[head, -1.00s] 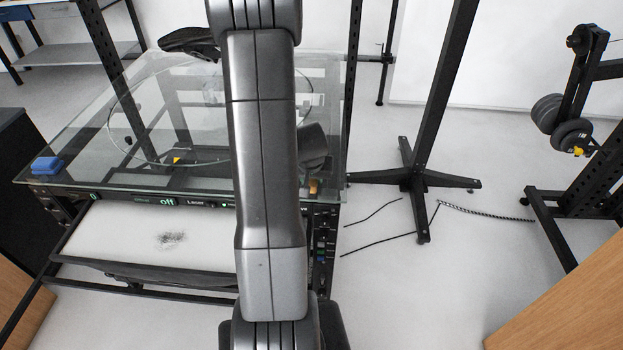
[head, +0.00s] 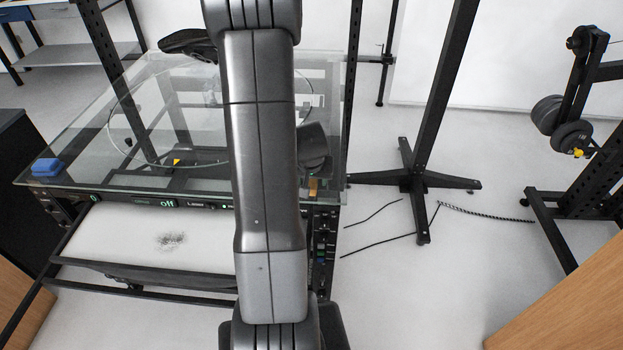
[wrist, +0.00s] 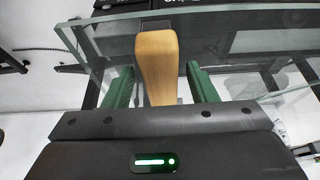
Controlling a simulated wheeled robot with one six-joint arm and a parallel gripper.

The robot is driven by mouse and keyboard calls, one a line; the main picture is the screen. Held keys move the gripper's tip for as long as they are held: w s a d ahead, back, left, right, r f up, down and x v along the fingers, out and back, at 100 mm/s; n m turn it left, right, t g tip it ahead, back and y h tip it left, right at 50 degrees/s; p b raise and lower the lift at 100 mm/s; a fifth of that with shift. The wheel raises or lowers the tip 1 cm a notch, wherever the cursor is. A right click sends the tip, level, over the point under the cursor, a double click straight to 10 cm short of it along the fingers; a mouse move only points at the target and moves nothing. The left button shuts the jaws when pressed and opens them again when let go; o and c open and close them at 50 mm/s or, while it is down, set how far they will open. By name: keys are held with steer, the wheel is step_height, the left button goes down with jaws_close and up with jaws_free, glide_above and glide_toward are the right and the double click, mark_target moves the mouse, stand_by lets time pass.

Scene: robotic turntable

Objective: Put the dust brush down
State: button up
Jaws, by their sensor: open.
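The dust brush shows as a wooden handle (wrist: 157,68) in the wrist view, between the two green fingers of my gripper (wrist: 160,86). The fingers are open, with a gap visible on each side of the handle. The handle lies at the glass tabletop (wrist: 255,70); whether it rests fully on the glass is hard to tell. In the head view only a small brown piece of the brush (head: 313,187) shows near the table's front right edge. The bristles are not clearly seen, and my arm hides most of my gripper there.
A blue block (head: 47,166) sits on the glass at the left front corner. Below the glass, a white tray (head: 110,235) carries a dark dust patch (head: 170,241). A black stand (head: 413,180) is on the floor to the right.

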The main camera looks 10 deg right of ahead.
steer(key=v, duration=1)
steer(key=shift+s+r, duration=0.15)
steer(key=shift+r, duration=0.2)
steer(key=x, duration=1.2)
steer(key=shift+b, duration=0.35)
steer(key=shift+f+b, duration=0.25)
steer(key=shift+b, duration=0.1)
steer(key=shift+r, duration=0.1)
